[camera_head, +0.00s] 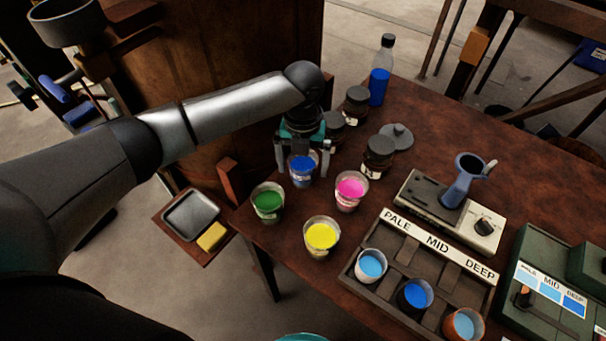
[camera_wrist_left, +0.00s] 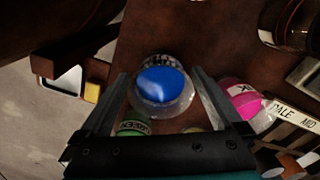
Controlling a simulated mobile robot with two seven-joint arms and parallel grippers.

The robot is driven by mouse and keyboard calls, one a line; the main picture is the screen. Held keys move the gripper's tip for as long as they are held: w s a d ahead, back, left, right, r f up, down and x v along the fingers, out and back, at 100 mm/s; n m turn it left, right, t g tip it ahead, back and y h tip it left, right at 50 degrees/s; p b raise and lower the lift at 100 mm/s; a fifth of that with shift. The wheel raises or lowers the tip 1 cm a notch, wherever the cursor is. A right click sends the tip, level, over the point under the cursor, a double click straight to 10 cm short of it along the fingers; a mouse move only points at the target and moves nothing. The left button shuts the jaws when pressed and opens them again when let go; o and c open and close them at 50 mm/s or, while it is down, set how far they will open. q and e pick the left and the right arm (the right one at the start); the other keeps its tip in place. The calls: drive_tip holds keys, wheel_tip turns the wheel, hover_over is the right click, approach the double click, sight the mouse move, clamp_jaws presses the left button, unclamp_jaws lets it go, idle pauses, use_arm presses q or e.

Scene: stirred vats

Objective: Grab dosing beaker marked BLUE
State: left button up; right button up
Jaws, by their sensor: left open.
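The dosing beaker with blue liquid (camera_head: 302,171) stands on the brown table, among beakers of other colours. It also shows in the left wrist view (camera_wrist_left: 161,88), seen from above, between the two fingers. Its label is too small to read. My left gripper (camera_head: 302,165) is open, pointing down with a finger on each side of this beaker; in the left wrist view (camera_wrist_left: 160,88) gaps show beside the beaker. I cannot tell whether either finger touches it. My right gripper is in neither view.
Green (camera_head: 268,201), pink (camera_head: 350,191) and yellow (camera_head: 321,236) beakers stand close by. Dark-lidded jars (camera_head: 378,155) and a blue bottle (camera_head: 380,75) stand behind. A rack marked PALE MID DEEP (camera_head: 437,246) holds several cups. A mixer-like device (camera_head: 450,210) is at right.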

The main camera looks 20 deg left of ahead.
use_arm(q)
drive_tip(key=shift+f, duration=0.55)
drive_tip(key=shift+r, duration=0.1)
drive_tip(key=c, duration=1.5)
